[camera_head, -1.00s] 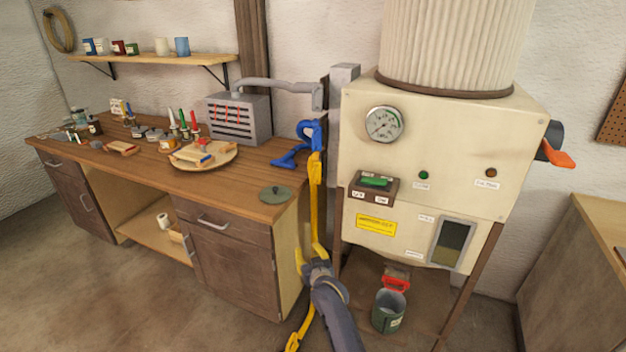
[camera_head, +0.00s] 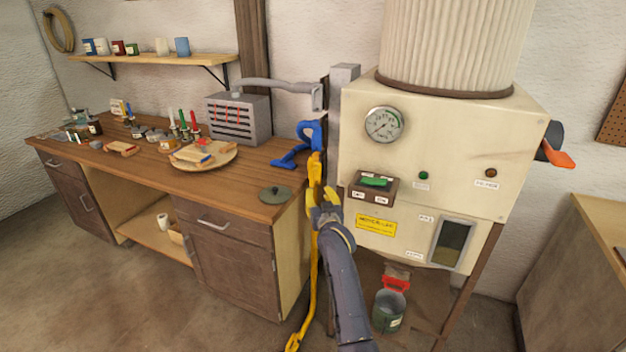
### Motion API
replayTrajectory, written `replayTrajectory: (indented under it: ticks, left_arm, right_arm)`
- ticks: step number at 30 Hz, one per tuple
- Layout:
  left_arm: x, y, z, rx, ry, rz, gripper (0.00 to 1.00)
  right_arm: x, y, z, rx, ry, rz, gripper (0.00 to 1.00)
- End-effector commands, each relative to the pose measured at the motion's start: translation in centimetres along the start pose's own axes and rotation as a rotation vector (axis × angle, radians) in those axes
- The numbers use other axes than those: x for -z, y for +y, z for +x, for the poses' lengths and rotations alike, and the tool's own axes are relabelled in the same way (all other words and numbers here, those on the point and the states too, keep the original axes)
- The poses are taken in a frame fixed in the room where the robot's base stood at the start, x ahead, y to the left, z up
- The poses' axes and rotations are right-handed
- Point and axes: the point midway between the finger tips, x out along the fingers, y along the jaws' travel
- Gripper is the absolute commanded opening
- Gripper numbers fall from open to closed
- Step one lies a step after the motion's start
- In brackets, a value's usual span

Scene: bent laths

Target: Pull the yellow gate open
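A long, narrow yellow piece (camera_head: 313,262) hangs from beside a blue bracket-like part (camera_head: 309,136) at the bench's right end and runs down to the floor; I take it to be the yellow gate or part of it. Its upper end (camera_head: 315,165) shows above my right gripper (camera_head: 324,192). My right gripper is at the upper part of this yellow piece, overlapping it in the picture. Its fingers look yellowish and blend with it, so I cannot tell whether they are open, or touching it. My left gripper is not in view.
A cream machine (camera_head: 440,150) with a gauge (camera_head: 382,125) stands close right of my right gripper. A wooden workbench (camera_head: 110,160) with tools and a round board (camera_head: 225,158) is on the left. A green bucket (camera_head: 388,311) stands under the machine. The floor at front left is clear.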

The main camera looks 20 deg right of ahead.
Motion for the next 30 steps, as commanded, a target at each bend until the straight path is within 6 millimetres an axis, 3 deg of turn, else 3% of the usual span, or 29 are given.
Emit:
replayTrajectory:
  ticks: [15, 30]
  left_arm:
    - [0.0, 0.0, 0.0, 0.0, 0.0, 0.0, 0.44]
    - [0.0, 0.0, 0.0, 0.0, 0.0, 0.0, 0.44]
  right_arm:
    - [0.0, 0.0, 7.6, 0.0, -0.002, -0.001, 0.31]
    - [0.0, 0.0, 10.8, 0.0, 0.0, -0.001, 0.31]
